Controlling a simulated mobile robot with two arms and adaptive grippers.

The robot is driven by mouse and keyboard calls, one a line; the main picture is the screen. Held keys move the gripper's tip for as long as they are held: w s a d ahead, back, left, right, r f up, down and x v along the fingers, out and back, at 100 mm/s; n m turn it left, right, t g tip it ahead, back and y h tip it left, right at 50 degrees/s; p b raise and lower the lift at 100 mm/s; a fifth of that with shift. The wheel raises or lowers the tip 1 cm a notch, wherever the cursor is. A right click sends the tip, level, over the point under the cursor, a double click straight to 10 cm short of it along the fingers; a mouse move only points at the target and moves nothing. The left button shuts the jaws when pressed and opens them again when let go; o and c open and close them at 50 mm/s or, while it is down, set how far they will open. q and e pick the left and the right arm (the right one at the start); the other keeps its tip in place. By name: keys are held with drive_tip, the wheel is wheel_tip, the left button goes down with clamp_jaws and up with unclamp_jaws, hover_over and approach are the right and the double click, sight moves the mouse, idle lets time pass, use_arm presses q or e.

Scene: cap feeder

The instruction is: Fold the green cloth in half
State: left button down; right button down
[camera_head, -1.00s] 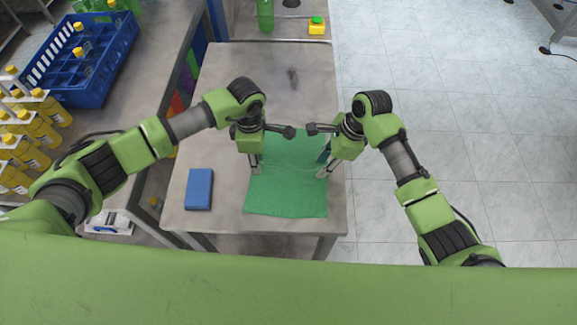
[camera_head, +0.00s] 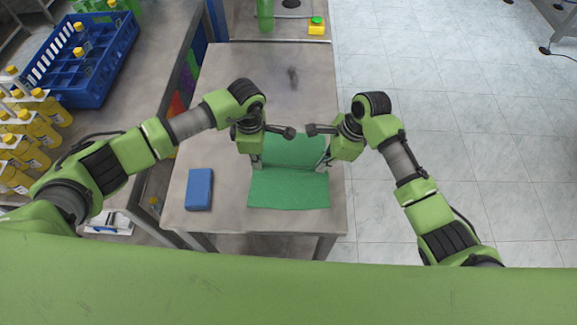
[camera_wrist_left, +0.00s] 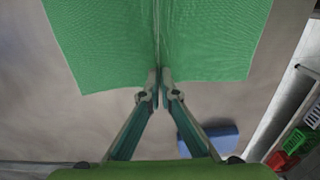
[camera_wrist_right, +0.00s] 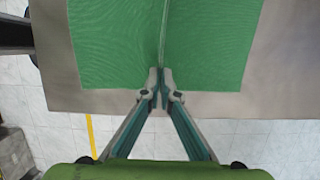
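The green cloth (camera_head: 289,192) lies flat on the metal table, with a raised crease running across its middle between my grippers. My left gripper (camera_head: 257,165) is shut on the cloth's left edge at the crease; the left wrist view shows its fingertips (camera_wrist_left: 159,78) together on the pinched cloth (camera_wrist_left: 210,40). My right gripper (camera_head: 323,166) is shut on the right edge at the same crease; in the right wrist view its fingertips (camera_wrist_right: 160,78) also meet on the cloth (camera_wrist_right: 110,40). Part of the far half is hidden behind my arms in the head view.
A blue block-like object (camera_head: 199,189) lies on the table (camera_head: 225,218) left of the cloth. A blue crate (camera_head: 85,60) with bottles stands at upper left. The table's far part is clear.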

use_arm(q)
drive_tip(key=shift+s+f, duration=0.1)
use_arm(e)
drive_tip(key=shift+s, duration=0.1)
idle(0.5)
